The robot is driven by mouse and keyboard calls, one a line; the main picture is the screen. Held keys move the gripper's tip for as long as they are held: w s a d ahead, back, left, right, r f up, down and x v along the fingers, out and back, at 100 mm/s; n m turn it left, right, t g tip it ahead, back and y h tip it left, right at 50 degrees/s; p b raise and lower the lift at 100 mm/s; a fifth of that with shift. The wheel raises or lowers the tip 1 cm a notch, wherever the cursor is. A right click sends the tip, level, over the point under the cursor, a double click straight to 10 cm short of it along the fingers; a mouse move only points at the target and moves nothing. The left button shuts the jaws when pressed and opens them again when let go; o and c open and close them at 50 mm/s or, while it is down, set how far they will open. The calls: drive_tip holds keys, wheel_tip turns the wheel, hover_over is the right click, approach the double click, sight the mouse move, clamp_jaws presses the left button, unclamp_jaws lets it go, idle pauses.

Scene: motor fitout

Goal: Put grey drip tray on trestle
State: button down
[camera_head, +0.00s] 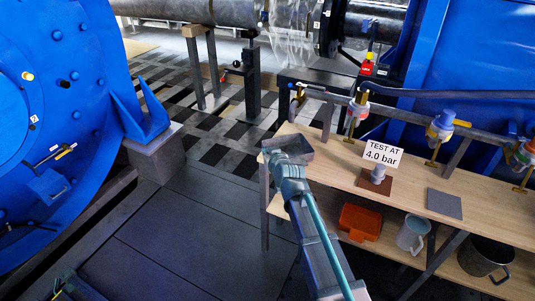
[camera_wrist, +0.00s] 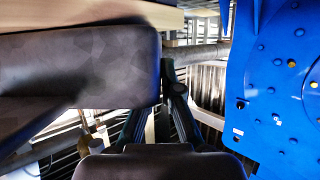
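The grey drip tray (camera_head: 298,143) is a shallow dark box at the left end of the trestle (camera_head: 335,172), a long pale wooden top on legs. It is over the top's left end; I cannot tell whether its base touches the wood. In the wrist view the tray (camera_wrist: 85,65) fills the upper left, close to the lens, with pale wood along its edge. My gripper (camera_wrist: 168,85) appears shut on the tray's near wall, with one finger partly hidden behind it. In the head view my own wrist hides the fingers.
On the trestle stand a "TEST AT 4.0 bar" sign (camera_head: 381,154) on a brown plate and a flat grey square (camera_head: 444,203). A pipe with valves (camera_head: 408,115) runs along the back. An orange bin (camera_head: 360,222), mug (camera_head: 413,234) and pot (camera_head: 486,257) sit on the lower shelf.

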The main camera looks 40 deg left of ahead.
drive_tip(key=shift+f, duration=0.15)
drive_tip(key=c, duration=1.3)
unclamp_jaws()
